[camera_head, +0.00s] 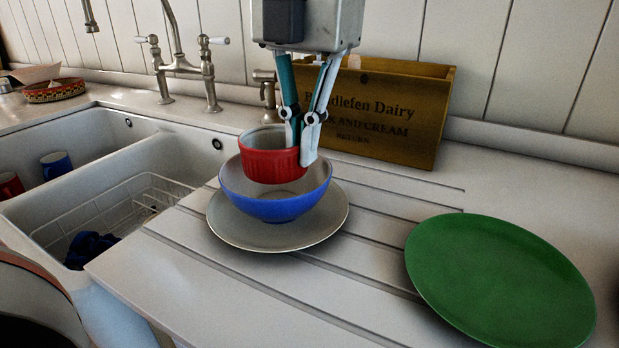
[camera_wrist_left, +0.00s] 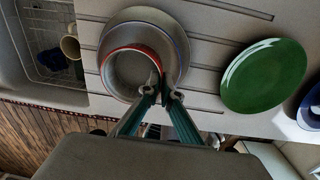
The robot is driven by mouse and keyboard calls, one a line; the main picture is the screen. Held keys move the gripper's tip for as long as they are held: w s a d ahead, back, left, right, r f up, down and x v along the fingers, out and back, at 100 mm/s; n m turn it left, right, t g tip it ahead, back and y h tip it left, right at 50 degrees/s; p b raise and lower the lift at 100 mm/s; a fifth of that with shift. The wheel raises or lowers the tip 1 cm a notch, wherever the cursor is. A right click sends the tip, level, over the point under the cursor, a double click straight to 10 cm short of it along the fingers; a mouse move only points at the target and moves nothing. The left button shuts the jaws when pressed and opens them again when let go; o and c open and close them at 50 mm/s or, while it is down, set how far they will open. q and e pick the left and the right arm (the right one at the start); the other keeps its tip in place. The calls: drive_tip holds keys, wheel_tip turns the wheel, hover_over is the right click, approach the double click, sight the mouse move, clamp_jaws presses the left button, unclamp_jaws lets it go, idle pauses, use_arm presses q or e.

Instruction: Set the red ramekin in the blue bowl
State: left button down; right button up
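The red ramekin (camera_head: 270,160) is held upright above the blue bowl (camera_head: 276,207), its lower part overlapping the bowl's far rim in the head view. My left gripper (camera_head: 303,152) comes down from above and is shut on the ramekin's right wall. The ramekin's rim (camera_wrist_left: 116,56) and the gripper (camera_wrist_left: 160,88) also show in the left wrist view. The bowl stands on a grey plate (camera_head: 335,213). Whether the ramekin touches the bowl's inside cannot be told. My right gripper is out of view.
A green plate (camera_head: 500,280) lies at the right of the grooved drainboard. A wooden dairy crate (camera_head: 385,120) stands behind the bowl against the wall. A white double sink (camera_head: 105,150) with a wire rack and a tap (camera_head: 185,65) is at left.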

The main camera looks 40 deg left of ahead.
sight(302, 171)
use_arm(q)
drive_tip(key=shift+f, duration=0.55)
wheel_tip(302, 171, down, 3)
drive_tip(key=shift+r+b, duration=0.15)
drive_tip(key=shift+b, duration=0.35)
drive_tip(key=shift+f, duration=0.4)
drive_tip(key=shift+r, duration=0.2)
drive_tip(key=shift+f, duration=0.45)
drive_tip(key=c, duration=2.6)
unclamp_jaws()
drive_tip(key=shift+o, duration=0.2)
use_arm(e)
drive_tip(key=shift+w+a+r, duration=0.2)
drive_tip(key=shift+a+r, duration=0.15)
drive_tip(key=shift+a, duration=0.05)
use_arm(q)
drive_tip(key=shift+r, duration=0.15)
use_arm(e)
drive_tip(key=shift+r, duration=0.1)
